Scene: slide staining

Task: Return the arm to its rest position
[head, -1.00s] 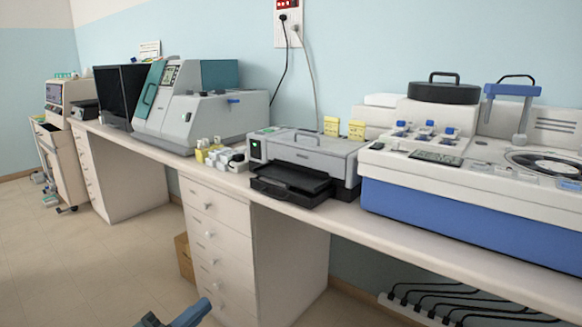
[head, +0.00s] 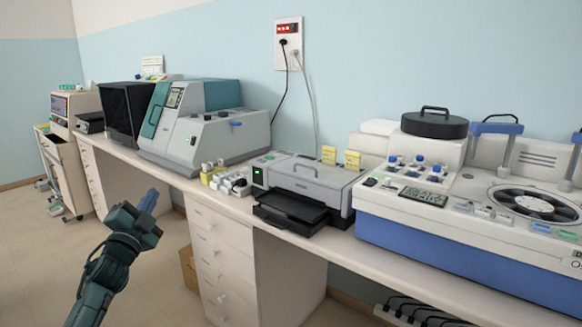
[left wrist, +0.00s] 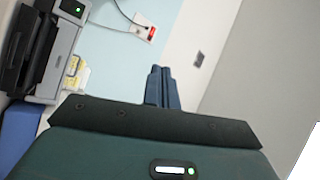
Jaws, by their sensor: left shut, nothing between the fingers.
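My left gripper (head: 148,203) is at the lower left of the head view, in front of the bench and over the open floor. Its blue fingers point up and are closed together with nothing between them. In the left wrist view the same fingers (left wrist: 162,88) stand side by side, shut, against the wall. The gripper touches nothing that I can see. My right gripper is not in view.
A long bench (head: 345,240) with drawers (head: 222,250) runs along the wall. It bears a grey-teal machine (head: 205,135), a printer-like device (head: 305,185) and a blue-white machine (head: 440,235). A trolley (head: 70,175) stands at the far left. Floor (head: 30,260) is clear at left.

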